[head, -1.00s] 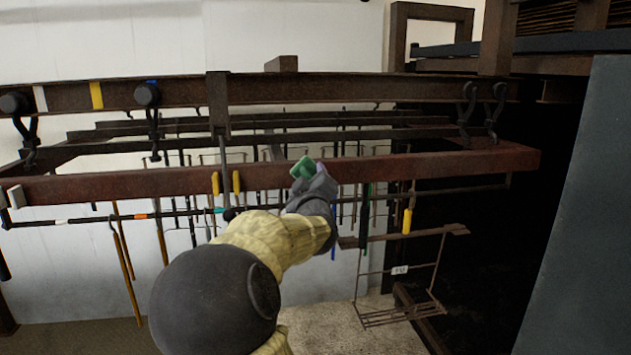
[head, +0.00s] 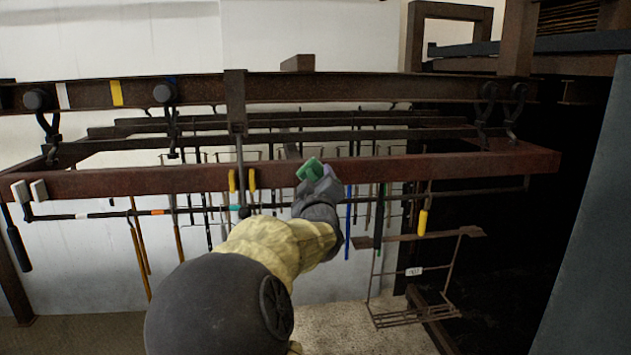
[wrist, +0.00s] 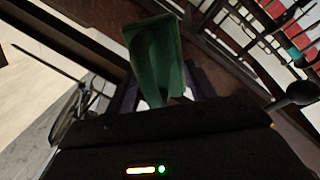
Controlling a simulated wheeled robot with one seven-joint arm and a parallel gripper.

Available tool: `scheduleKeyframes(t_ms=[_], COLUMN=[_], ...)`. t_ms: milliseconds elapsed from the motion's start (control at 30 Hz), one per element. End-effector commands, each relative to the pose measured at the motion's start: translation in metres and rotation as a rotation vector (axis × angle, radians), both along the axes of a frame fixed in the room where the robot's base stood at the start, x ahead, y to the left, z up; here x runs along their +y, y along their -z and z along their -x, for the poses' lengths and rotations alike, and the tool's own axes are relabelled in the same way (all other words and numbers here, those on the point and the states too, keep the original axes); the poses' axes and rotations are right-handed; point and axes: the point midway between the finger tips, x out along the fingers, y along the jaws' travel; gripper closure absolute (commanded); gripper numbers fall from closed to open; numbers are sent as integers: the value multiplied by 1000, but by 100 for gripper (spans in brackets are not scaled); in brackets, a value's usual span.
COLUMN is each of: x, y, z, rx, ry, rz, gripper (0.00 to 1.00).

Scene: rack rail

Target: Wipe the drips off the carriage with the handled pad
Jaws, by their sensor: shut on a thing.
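The handled pad (head: 309,168) is green, and my gripper (head: 322,180) is shut on it. In the head view the pad is at the front red-brown beam of the carriage (head: 430,168); I cannot tell whether it touches the beam. In the wrist view the pad (wrist: 155,52) stands up between the fingers of my gripper (wrist: 165,100), with the brown beam behind it. The carriage is a rusty frame hanging from hooks under an upper rail. I cannot make out any drips; my arm and the pad hide part of the beam.
Hooks (head: 168,115) hang from the upper rail (head: 400,88). Several long-handled tools hang behind and below the carriage. A wire rack (head: 415,285) hangs lower right. A grey panel (head: 585,230) stands at the right edge.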

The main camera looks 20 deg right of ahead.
Motion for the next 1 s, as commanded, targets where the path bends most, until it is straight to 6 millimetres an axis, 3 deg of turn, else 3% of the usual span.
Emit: scheduleKeyframes(t_ms=[433,833,1000], x=[10,11,14], y=[-1,0,-2], z=[34,38,48], rx=[1,1,2], ry=[-1,0,-1], rz=[-3,-1,-2], gripper=[63,63,63])
